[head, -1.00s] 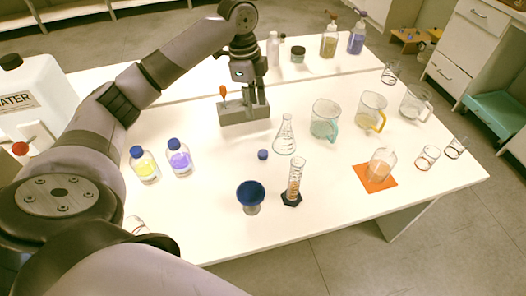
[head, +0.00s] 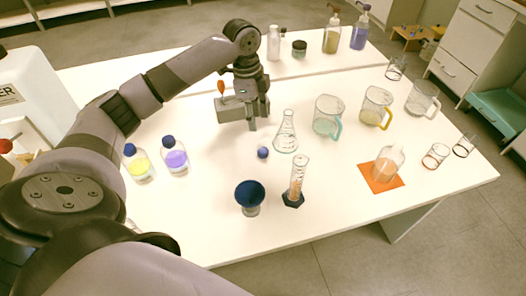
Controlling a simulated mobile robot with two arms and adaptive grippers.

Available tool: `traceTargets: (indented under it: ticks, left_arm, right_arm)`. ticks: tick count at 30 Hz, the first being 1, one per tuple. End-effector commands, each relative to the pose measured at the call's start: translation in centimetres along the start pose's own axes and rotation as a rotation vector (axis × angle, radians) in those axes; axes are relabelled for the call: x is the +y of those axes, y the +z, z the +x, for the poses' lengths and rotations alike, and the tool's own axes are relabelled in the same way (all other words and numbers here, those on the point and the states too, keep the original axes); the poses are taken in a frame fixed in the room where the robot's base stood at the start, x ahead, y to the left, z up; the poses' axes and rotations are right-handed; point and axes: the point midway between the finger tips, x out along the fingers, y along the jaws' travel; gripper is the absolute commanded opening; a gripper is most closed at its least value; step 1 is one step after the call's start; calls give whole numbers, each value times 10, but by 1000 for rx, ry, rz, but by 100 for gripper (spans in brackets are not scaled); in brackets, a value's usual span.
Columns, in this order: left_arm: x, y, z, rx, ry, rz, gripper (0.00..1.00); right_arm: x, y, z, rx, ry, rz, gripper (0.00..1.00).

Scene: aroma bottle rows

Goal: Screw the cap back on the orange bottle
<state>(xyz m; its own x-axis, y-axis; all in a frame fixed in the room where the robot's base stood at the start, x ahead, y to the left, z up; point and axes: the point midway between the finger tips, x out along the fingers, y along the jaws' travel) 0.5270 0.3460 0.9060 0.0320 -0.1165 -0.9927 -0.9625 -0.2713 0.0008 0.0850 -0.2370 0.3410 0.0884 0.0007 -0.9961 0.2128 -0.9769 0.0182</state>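A clear, uncapped-looking bottle (head: 388,163) stands on an orange mat (head: 376,184) at the right of the table; its contents look orange-tinted, but I cannot tell whether that is the mat showing through. A small loose blue cap (head: 263,153) lies on the table near the middle, left of the conical flask. My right gripper is not in view.
A conical flask (head: 286,133), graduated cylinder (head: 297,181) and blue funnel-topped cup (head: 250,197) stand near the cap. Blue-capped yellow (head: 138,163) and purple (head: 175,156) bottles stand left. Jugs (head: 328,117) stand right.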

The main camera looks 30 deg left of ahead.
Motion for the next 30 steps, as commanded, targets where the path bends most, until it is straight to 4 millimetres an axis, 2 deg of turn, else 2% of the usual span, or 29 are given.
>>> traceTargets:
  ticks: [3, 9, 14, 24, 30]
  left_arm:
    - [1, 0, 28, -2, 4, 0, 39]
    - [0, 0, 62, 0, 2, -1, 39]
    - [0, 0, 73, 0, 0, 0, 39]
    - [0, -1, 75, 0, 1, 0, 39]
    - [4, -6, 101, 0, 3, 0, 39]
  right_arm:
    - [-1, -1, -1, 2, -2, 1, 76]
    - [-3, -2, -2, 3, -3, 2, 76]
    - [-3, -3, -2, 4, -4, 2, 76]
    - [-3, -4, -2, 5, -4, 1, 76]
    - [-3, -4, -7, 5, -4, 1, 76]
